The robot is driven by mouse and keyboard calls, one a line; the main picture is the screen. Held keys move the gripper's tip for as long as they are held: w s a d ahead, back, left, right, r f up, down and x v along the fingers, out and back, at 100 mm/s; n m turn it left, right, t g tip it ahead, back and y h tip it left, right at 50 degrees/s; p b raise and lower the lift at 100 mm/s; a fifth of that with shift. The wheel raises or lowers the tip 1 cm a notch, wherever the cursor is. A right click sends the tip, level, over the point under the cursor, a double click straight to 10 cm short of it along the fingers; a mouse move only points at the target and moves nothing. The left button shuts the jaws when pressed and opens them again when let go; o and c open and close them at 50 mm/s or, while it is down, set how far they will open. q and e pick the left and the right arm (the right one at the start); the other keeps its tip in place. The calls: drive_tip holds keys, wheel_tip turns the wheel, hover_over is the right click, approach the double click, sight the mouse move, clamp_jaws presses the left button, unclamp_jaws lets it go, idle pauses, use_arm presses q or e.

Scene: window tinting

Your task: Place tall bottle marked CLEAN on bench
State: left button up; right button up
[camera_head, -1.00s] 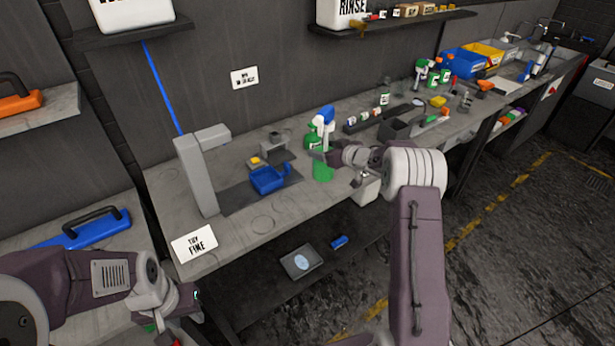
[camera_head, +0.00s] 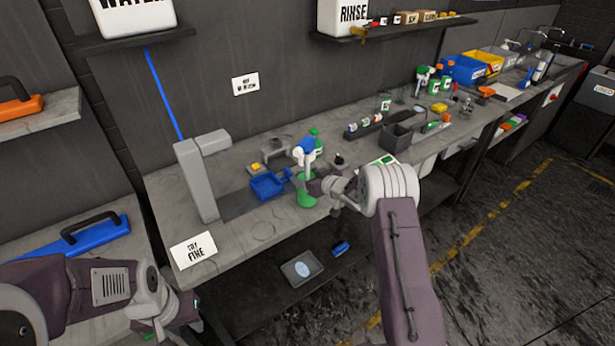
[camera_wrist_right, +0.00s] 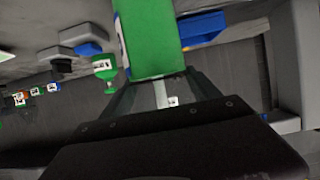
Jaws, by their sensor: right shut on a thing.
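A tall green bottle (camera_head: 306,198) with a blue and white spray top (camera_head: 304,150) is in my right gripper (camera_head: 318,186), roughly upright over the front part of the grey bench (camera_head: 238,232). I cannot tell whether its base touches the bench. Its label is not readable. In the right wrist view the green bottle body (camera_wrist_right: 150,40) stands between the fingers of my right gripper (camera_wrist_right: 165,92), which is shut on it. My left gripper (camera_head: 183,310) is low at the left, away from the bench top; its fingers are too unclear to judge.
Left of the held bottle are a blue tray (camera_head: 266,187), a grey post (camera_head: 197,180) and a "TINT FINE" style card (camera_head: 193,250). A second green bottle (camera_wrist_right: 105,68) stands behind. A dark rack (camera_head: 378,122) and bin (camera_head: 397,135) lie to the right. Bench front-left is fairly clear.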

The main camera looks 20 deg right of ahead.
drive_tip(key=shift+f, duration=0.15)
drive_tip(key=o, duration=1.5)
drive_tip(key=shift+s+d+r, duration=0.1)
drive_tip(key=shift+s+r, duration=0.05)
drive_tip(key=shift+r, duration=0.1)
drive_tip(key=b+v, duration=0.1)
drive_tip(key=v, duration=1)
drive_tip(key=shift+s+d+r, duration=0.15)
drive_tip(key=shift+s, duration=0.15)
